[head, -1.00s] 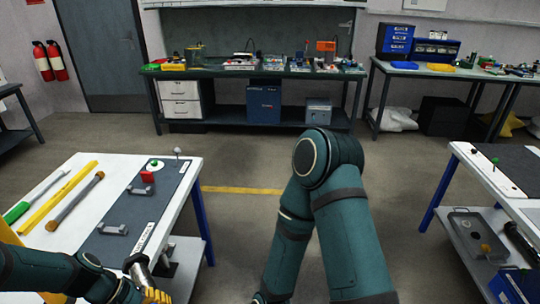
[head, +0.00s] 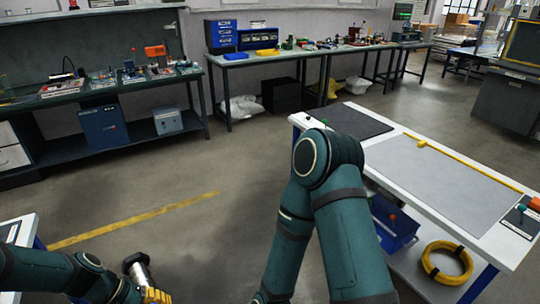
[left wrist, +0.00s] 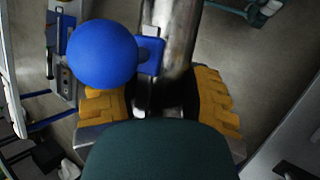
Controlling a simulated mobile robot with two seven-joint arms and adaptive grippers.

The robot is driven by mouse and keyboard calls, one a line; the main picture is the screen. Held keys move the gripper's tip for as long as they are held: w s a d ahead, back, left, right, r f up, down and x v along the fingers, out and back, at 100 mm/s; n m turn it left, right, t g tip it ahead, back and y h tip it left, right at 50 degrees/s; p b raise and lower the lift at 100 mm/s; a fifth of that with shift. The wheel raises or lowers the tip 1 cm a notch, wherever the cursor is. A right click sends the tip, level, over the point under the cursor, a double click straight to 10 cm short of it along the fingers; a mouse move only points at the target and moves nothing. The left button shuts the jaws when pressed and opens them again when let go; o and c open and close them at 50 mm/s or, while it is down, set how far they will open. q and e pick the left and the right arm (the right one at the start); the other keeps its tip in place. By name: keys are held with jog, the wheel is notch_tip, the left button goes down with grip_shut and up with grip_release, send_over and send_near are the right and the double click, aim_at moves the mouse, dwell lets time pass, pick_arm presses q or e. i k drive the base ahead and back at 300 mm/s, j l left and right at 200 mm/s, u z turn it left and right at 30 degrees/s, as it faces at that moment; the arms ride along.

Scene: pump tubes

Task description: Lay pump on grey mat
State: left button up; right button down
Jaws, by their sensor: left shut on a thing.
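The pump (head: 139,268) is a shiny metal cylinder with a dark end, held above the floor at the bottom left of the head view. My left gripper (head: 157,298) is shut on it; only its yellow finger pads show there. In the left wrist view the metal pump body (left wrist: 172,45) sits between the yellow pads of my left gripper (left wrist: 155,105), with a blue ball (left wrist: 102,53) and blue block at its side. The light grey mat (head: 440,180) lies bare on the white table at right. My right gripper is out of view.
A dark mat (head: 345,120) lies beside the grey mat. A yellow bar (head: 465,163) runs along the table's far edge. A blue bin (head: 393,222) and yellow coil (head: 447,262) are on the lower shelf. Open floor lies between the tables.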

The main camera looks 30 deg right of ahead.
aim_at(423, 177)
jog(key=l+z, duration=0.2)
jog(key=z, duration=0.2)
jog(key=i+l+z, duration=0.1)
jog(key=z, duration=0.3)
jog(key=i+l+z, duration=0.1)
jog(key=z, duration=0.35)
jog(key=i+l+z, duration=0.1)
jog(key=z, duration=0.3)
jog(key=i+l+z, duration=0.1)
jog(key=z, duration=0.3)
jog(key=i+l+z, duration=0.1)
jog(key=i+z, duration=0.6)
jog(key=i+j, duration=0.1)
jog(key=i, duration=0.25)
jog(key=i+j, duration=0.1)
jog(key=i, duration=0.25)
